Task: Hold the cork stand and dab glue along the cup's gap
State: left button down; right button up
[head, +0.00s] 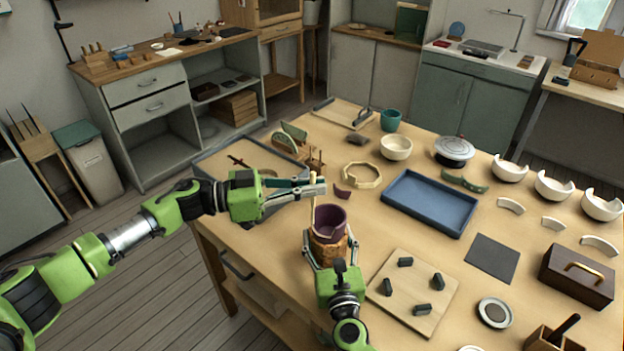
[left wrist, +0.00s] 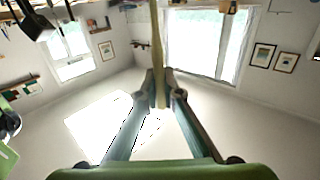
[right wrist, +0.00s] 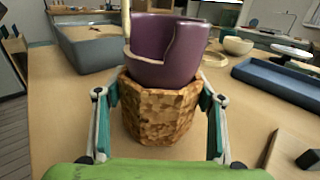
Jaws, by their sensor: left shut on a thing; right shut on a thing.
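The purple cup (head: 329,222) sits upright in the cork stand (head: 328,254). In the right wrist view the cup (right wrist: 180,60) has a notch in its near rim, and a dark seam line runs down its right side. My right gripper (right wrist: 160,100) is shut around the cork stand (right wrist: 160,118), one finger on each side. My left gripper (head: 320,187) is shut on a thin pale stick (head: 313,212), which also shows in the left wrist view (left wrist: 157,45). The stick (right wrist: 126,18) hangs upright at the cup's left rim; I cannot tell whether it touches.
A purple shard (head: 342,192) lies behind the cup, near a pale ring-shaped piece (head: 362,175). A blue tray (head: 430,202) lies to the right. A board with dark pegs (head: 412,290) is close to my right gripper. A grey-blue tray (right wrist: 95,48) stands left of the cup.

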pick_arm(q)
jog(key=shift+f, duration=0.15)
jog(key=shift+s, duration=0.1)
dwell(0.3)
jog(key=shift+s+d, duration=0.1)
jog(key=shift+s, duration=0.1)
jog(key=shift+f, duration=0.35)
dwell(1.1)
jog(key=shift+r, duration=0.2)
jog(key=shift+s+d, duration=0.1)
jog(key=shift+s+d+r, duration=0.15)
jog(key=shift+s+d, duration=0.35)
jog(key=shift+s, duration=0.2)
